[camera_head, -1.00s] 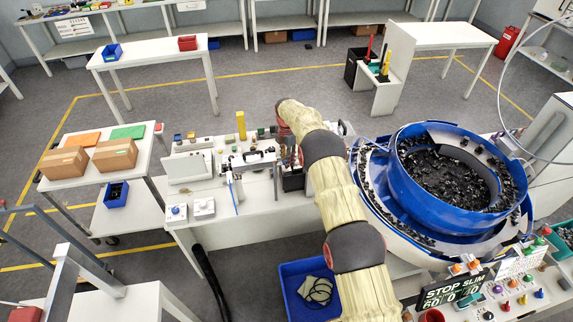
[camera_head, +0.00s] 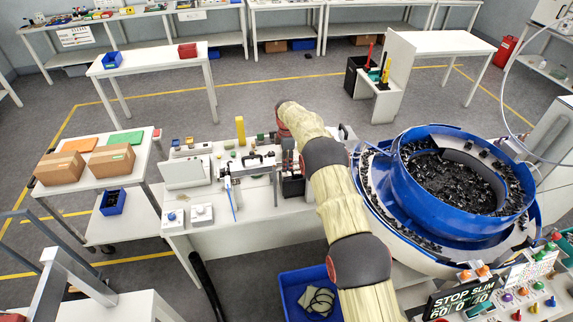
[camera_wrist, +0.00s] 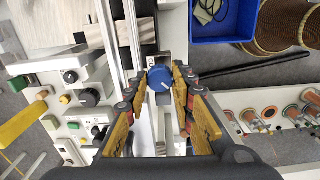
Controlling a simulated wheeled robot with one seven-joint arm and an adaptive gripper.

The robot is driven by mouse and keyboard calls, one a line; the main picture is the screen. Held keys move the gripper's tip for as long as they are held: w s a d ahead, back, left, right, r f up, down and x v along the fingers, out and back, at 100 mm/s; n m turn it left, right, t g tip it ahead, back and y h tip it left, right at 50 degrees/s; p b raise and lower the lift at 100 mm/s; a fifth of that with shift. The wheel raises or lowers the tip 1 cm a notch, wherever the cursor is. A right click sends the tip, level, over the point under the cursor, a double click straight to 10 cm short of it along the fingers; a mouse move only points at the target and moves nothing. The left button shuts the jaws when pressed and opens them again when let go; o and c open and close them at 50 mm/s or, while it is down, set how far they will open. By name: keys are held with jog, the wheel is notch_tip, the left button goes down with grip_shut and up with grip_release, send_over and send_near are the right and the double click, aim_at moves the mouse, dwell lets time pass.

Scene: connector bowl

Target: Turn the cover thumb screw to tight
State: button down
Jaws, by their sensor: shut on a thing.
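A round blue knob, which looks like the cover thumb screw (camera_wrist: 158,76), shows between the fingertips in the wrist view. A pale mark runs across its top. My gripper (camera_wrist: 160,80) has its two fingers on either side of the knob and is shut on it. In the head view my arm bends over the white workbench, and the gripper is hidden there behind or among the small fixtures. The cover is not clear to tell from the other parts.
A large blue bowl feeder (camera_head: 408,190) full of black parts stands right of my arm. A blue bin (camera_head: 290,290) sits below the bench's front. A white box (camera_head: 186,172) and small button units (camera_head: 201,213) stand on the bench (camera_head: 255,230).

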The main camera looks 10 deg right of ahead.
jog(key=c, duration=1.5)
grip_release()
notch_tip(320, 180, up, 12)
